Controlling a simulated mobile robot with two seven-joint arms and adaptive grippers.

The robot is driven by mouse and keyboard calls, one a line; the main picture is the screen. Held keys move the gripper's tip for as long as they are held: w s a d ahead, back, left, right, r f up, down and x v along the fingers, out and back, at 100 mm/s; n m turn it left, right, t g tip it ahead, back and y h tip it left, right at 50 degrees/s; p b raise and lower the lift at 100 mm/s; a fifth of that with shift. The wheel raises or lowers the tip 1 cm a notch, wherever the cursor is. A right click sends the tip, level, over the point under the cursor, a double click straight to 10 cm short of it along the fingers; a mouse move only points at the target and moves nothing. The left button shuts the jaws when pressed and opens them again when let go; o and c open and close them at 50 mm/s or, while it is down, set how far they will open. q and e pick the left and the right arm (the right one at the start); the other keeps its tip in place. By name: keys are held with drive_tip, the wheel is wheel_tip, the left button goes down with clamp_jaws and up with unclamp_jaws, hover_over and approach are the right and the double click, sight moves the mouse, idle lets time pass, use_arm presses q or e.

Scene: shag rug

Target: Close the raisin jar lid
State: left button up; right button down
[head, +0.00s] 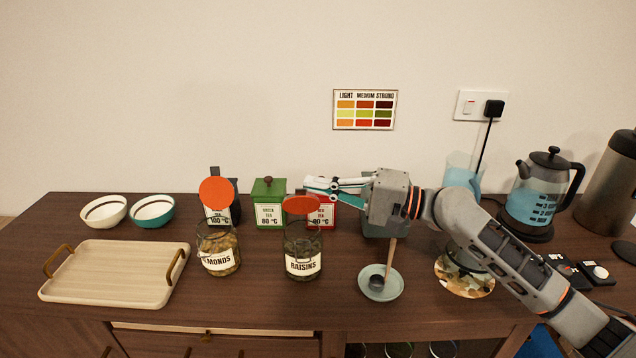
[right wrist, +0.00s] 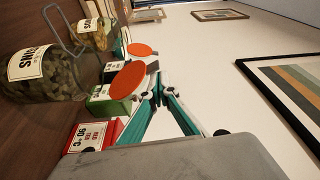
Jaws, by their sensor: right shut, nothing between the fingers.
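The raisin jar (head: 303,252) is a clear glass jar with a "RAISINS" label, standing upright near the middle of the counter. Its orange lid (head: 300,204) is hinged open and stands up at the back of the rim. In the right wrist view the jar (right wrist: 40,68) is at the left and the lid (right wrist: 128,80) is near the fingertips. My right gripper (head: 308,188) is shut and empty, just behind and right of the lid at about its height. Whether the fingers touch the lid I cannot tell. My left gripper is not in view.
The almond jar (head: 218,249) with its open orange lid (head: 217,193) stands to the left. Tea tins, including a green one (head: 268,203), stand behind. A saucer with a ladle (head: 381,283) is at the right front. A wooden tray (head: 115,272) lies at the left.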

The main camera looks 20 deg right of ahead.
drive_tip(key=shift+s+a+f+b, duration=0.15)
drive_tip(key=shift+s+f+b, duration=0.15)
drive_tip(key=shift+s, duration=0.5)
drive_tip(key=shift+s+a+f+b, duration=0.1)
drive_tip(key=shift+s+f+b, duration=0.2)
drive_tip(key=shift+s, duration=0.45)
